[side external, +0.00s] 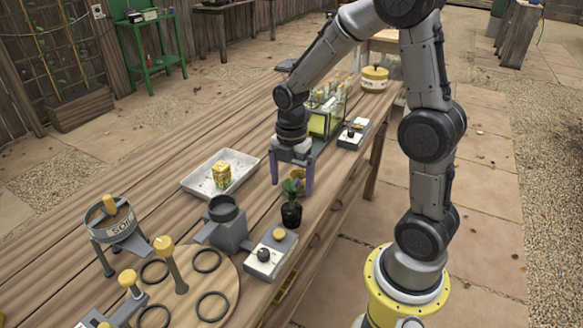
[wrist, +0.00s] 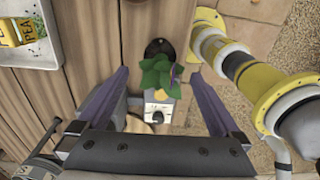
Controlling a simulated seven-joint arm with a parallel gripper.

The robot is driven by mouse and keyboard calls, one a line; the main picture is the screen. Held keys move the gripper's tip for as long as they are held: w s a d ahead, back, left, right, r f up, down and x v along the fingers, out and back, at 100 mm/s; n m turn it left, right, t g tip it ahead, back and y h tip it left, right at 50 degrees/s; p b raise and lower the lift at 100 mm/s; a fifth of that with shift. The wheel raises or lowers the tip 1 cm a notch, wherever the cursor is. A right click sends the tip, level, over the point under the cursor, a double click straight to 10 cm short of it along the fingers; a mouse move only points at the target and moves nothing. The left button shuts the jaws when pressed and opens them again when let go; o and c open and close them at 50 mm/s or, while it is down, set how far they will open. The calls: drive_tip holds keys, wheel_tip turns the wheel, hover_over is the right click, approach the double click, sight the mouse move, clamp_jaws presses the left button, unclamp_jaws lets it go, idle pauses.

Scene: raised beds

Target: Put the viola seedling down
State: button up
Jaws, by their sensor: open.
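The viola seedling (side external: 291,213) is in a small black pot that appears upright on the wooden table, near its front edge. Its green leaves and a bit of purple show in the wrist view (wrist: 156,74), with the dark pot beyond them. My gripper (side external: 291,188) is open above the pot, its purple fingers on either side of the plant's top. In the wrist view the fingers (wrist: 158,74) stand apart from the leaves, with nothing gripped. A yellow patch shows between the fingers in the side view; I cannot tell whether it is a bloom.
A white tray (side external: 237,182) with a yellow seed packet (side external: 222,175) lies to the left. A grey device (side external: 223,226) and a switch box (side external: 271,253) stand close to the pot. A round wooden board (side external: 190,285) with dark rings is nearer the camera.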

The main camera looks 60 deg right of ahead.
wheel_tip(320, 180, up, 4)
drive_tip(key=shift+r, duration=0.15)
drive_tip(key=s+a+r+m+t, duration=0.2)
drive_tip(key=s+a+r+m, duration=0.2)
drive_tip(key=s+m, duration=0.3)
drive_tip(key=s+a+r+m+t, duration=0.3)
drive_tip(key=s+r+m, duration=0.3)
drive_tip(key=m, duration=0.5)
drive_tip(key=shift+s+a+t, duration=0.3)
drive_tip(key=shift+s+a, duration=0.2)
drive_tip(key=shift+s, duration=0.3)
